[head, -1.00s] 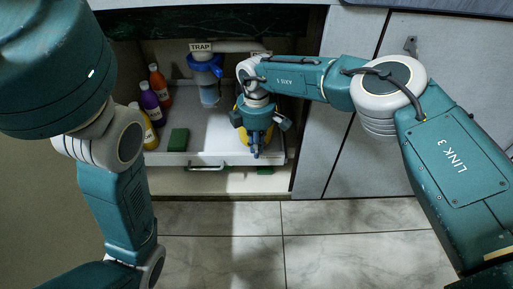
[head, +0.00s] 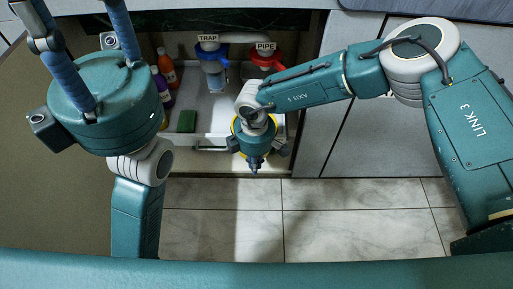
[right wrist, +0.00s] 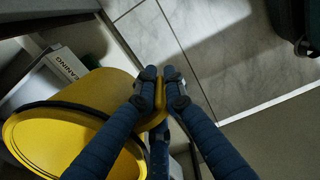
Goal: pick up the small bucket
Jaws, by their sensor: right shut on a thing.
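The small yellow bucket (right wrist: 100,85) fills the left of the right wrist view. Its round yellow face with a dark band is at lower left. My right gripper (right wrist: 157,90) has its two blue fingers closed together on a yellow part of it. In the head view, only slivers of the bucket's yellow rim (head: 235,125) show behind my right gripper, in front of the cabinet drawer. My left gripper (head: 80,22) is at the upper left, its blue fingers spread apart, tips cut off by the frame, holding nothing visible.
The sliding tray (head: 212,147) holds a green sponge (head: 187,121) and bottles, including an orange one (head: 166,68). Behind are a blue trap (head: 211,60) and a red pipe fitting (head: 266,61). The tiled floor (head: 240,220) in front is clear.

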